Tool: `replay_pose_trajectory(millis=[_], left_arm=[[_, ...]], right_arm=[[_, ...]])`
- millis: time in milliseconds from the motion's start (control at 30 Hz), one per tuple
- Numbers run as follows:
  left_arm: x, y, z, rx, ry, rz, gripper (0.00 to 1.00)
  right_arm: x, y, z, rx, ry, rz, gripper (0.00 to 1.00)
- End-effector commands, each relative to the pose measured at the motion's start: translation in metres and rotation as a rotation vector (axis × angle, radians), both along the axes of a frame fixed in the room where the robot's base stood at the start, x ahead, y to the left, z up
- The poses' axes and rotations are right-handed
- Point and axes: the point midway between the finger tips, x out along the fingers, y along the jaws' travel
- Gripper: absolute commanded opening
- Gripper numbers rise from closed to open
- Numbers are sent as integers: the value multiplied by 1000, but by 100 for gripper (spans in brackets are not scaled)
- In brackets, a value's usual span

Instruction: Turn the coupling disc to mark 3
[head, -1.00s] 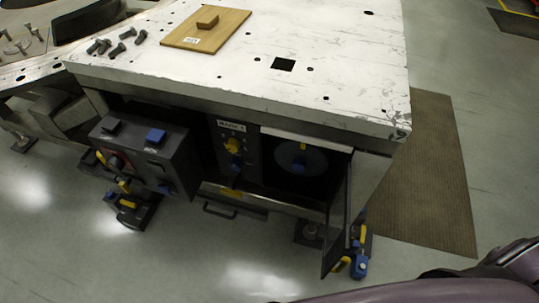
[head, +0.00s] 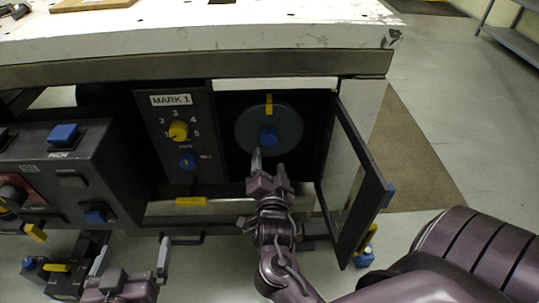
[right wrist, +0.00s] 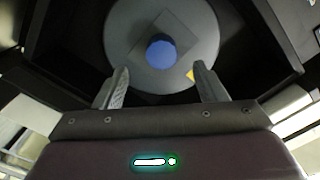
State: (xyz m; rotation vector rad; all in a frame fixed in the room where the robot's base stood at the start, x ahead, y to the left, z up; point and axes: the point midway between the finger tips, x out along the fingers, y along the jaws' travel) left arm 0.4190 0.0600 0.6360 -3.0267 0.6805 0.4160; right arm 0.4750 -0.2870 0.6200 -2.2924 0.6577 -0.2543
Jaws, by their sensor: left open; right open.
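The coupling disc (head: 290,122), dark grey with a blue hub (head: 268,138), sits in an open recess under the table. A yellow mark (head: 268,103) shows at its top edge. My right gripper (head: 268,165) is open in front of the disc's lower part. In the right wrist view the disc (right wrist: 125,35) and hub (right wrist: 162,50) lie beyond the two open fingers (right wrist: 162,72). I cannot tell whether they touch the disc. A panel labelled MARK 1 (head: 171,99) has a yellow knob (head: 178,131) among numbers. My left gripper (head: 131,256) is open and empty at lower left.
A dark door (head: 352,170) with a blue corner piece stands open right of the recess. A dark control box (head: 75,170) with blue buttons juts out on the left. The table edge (head: 200,70) runs above the recess. A yellow handle (head: 191,201) sits below the panel.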

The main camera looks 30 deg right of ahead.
Motion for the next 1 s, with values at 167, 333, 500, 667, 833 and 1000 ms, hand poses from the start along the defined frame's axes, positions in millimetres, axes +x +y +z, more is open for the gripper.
replay_pose_trajectory(millis=[167,333,500,667,833,1000], left_arm=[[4,0,21,-28,-72,2,99],[11,0,51,-82,-204,10,99],[14,1,84,-140,-347,17,99],[14,3,108,-181,-446,22,99],[13,5,120,-202,-499,24,99],[12,5,123,-206,-508,24,99]], right_arm=[[7,-8,6,8,-22,-11,65],[26,-20,5,6,-21,-9,65],[45,-31,5,6,-20,-9,65],[57,-39,5,5,-17,-9,65],[63,-43,5,7,-16,-8,65],[64,-44,5,7,-16,-8,65]])
